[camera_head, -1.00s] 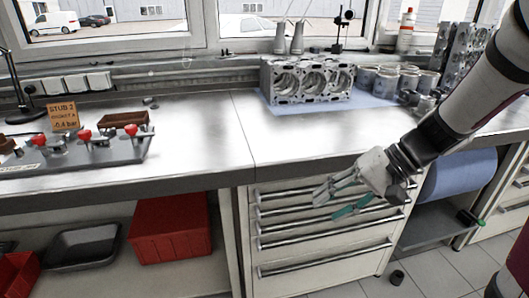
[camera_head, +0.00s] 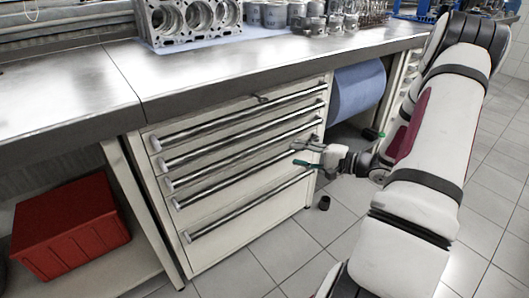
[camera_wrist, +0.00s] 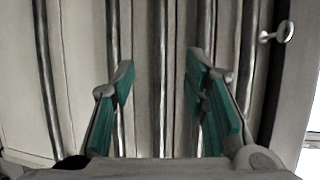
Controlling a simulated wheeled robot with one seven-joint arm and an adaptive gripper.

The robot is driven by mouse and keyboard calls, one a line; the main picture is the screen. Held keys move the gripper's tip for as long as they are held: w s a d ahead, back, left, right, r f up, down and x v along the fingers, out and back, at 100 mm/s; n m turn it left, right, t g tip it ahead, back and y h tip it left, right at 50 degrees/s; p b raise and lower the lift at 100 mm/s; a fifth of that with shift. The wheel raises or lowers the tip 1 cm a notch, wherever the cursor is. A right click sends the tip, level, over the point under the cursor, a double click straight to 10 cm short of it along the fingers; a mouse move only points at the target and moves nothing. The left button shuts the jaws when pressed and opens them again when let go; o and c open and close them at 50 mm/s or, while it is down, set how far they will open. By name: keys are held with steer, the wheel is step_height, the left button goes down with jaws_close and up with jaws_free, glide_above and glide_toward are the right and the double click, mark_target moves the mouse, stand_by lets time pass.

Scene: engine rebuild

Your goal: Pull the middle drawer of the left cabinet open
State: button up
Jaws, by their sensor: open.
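The left cabinet (camera_head: 262,218) is white, with several stacked drawers that all look shut, each with a long metal bar handle. The middle drawer's handle (camera_head: 244,152) is the third bar from the top; in the wrist view it runs upright as the centre bar (camera_wrist: 161,80). My gripper (camera_head: 297,154) is in front of the cabinet's right part, its green-padded fingers apart and empty. In the wrist view, the gripper (camera_wrist: 160,72) has the centre bar lined up between its fingers. I see no contact, and the remaining distance is hard to tell.
A steel worktop (camera_head: 215,72) overhangs the cabinet. A lock with a key (camera_wrist: 280,33) sits near the top drawer. A blue roll (camera_head: 357,90) is to the right, a red bin (camera_head: 70,228) to the left. A small black cup (camera_head: 324,203) stands on the open tiled floor.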

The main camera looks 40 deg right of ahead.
mark_target(263, 147)
steer(key=b+x, duration=0.3)
steer(key=x, duration=1)
steer(key=shift+s, duration=0.1)
jaws_close()
